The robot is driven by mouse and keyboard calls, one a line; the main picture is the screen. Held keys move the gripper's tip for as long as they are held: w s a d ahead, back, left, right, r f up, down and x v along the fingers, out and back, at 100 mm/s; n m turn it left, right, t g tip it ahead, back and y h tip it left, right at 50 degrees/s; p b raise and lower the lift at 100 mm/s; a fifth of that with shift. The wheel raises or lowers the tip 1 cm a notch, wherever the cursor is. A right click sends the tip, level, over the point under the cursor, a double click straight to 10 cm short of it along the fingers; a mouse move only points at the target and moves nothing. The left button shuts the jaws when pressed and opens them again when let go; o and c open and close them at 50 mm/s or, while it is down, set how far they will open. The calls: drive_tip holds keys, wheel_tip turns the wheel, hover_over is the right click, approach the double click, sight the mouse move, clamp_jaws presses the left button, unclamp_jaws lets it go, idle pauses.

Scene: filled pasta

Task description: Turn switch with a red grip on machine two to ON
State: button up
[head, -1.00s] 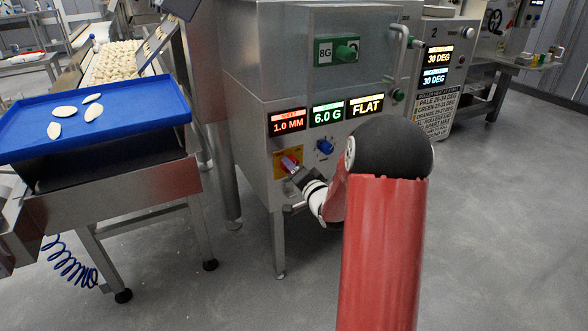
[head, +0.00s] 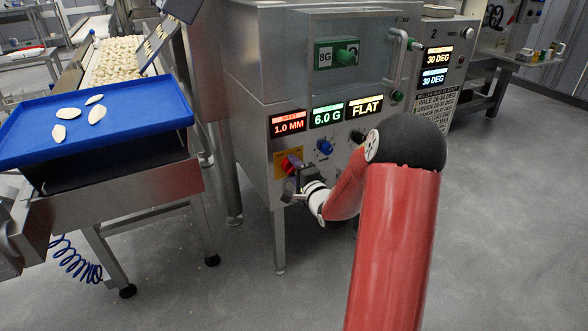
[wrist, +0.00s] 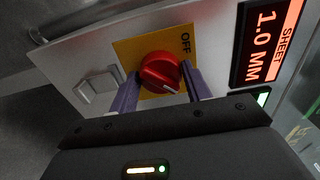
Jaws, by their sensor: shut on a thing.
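The red-grip switch (wrist: 160,70) sits on a yellow plate (wrist: 127,50) in the wrist view. The word OFF is printed on the plate beside the grip; no ON label is visible. A pale mark shows on the grip's lower edge. My gripper (wrist: 161,77) has one purple finger on each side of the red grip and is shut on it. In the head view the yellow plate (head: 279,170) is low on the front of the steel machine (head: 262,125); my gripper (head: 297,170) largely covers the switch there.
A blue knob (head: 325,147) and a black knob (head: 357,137) are right of the switch, below lit displays (head: 327,115). A panel marked 2 (head: 450,60) stands further right. A blue tray (head: 95,122) is at left. Floor at right is clear.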

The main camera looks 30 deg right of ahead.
idle(0.4)
drive_tip(key=o, duration=1)
drive_tip(key=shift+c, duration=0.2)
drive_tip(key=s, duration=0.7)
drive_tip(key=shift+s+d, duration=0.15)
drive_tip(key=shift+s, duration=0.25)
